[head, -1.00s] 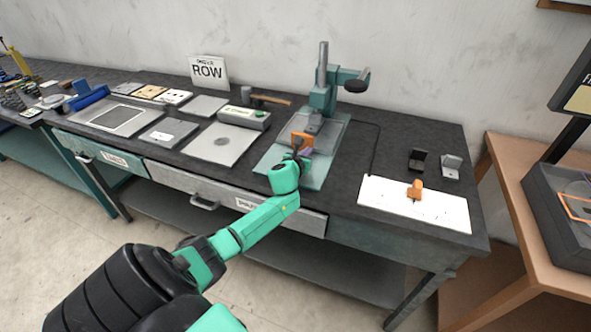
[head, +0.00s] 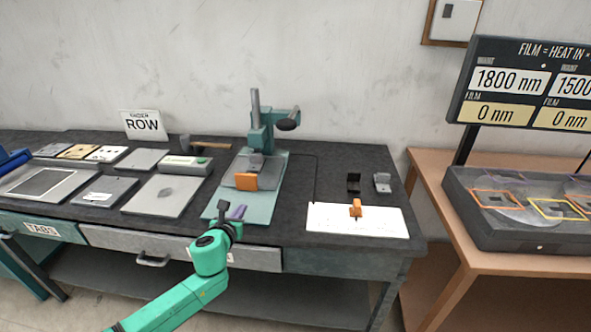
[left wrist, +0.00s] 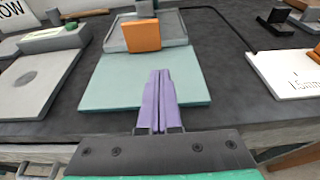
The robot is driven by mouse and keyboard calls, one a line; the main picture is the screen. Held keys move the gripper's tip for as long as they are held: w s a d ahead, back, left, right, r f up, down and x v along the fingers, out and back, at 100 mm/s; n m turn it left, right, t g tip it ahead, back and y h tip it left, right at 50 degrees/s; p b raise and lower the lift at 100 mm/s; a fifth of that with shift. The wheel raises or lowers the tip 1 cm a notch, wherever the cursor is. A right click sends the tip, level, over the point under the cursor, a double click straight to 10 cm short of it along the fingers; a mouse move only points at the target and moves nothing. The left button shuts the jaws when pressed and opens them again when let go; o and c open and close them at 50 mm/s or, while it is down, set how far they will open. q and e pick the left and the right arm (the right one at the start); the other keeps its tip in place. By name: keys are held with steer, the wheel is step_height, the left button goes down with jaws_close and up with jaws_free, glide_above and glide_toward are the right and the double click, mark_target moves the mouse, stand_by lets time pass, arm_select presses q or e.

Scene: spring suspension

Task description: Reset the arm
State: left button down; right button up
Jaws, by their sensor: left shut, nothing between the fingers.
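My left arm is green and comes in from the bottom left of the head view. Its left gripper (head: 234,211) is at the front edge of the bench, just before the teal base plate (head: 262,205) of the press stand. In the left wrist view its purple fingers (left wrist: 158,95) are shut together with nothing between them, pointing at the teal plate (left wrist: 110,85). An orange block (head: 245,181) stands on the plate beyond the fingers, apart from them; it also shows in the left wrist view (left wrist: 141,36). My right gripper is not in view.
The teal press column (head: 258,125) rises behind the plate. Flat grey plates (head: 160,195) lie to the left. A white sheet (head: 330,220) with an orange clip (head: 355,208) and two small brackets (head: 382,182) lie to the right. A brown table (head: 440,190) stands farther right.

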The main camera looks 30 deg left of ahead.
arm_select(q)
steer(key=shift+w+f, duration=0.1)
steer(key=shift+w, duration=0.05)
steer(key=shift+d+f+n, duration=0.1)
steer(key=shift+f+n, duration=0.1)
steer(key=shift+n, duration=0.2)
steer(key=s+d+f+n+g+h, duration=0.3)
steer(key=s+d+f+n+g, duration=0.2)
steer(key=s+d+n, duration=0.75)
steer(key=s+d+f+n+g+h, duration=0.2)
steer(key=s+d+f+n+g, duration=0.35)
steer(key=s+n, duration=0.8)
step_height(320, 180, down, 21)
steer(key=w+n+g, duration=0.1)
steer(key=w+n, duration=0.1)
steer(key=n, duration=0.1)
steer(key=s+a+f+g, duration=0.1)
steer(key=s+a+f, duration=0.2)
steer(key=s+f, duration=1.2)
steer(key=shift+s, duration=1.15)
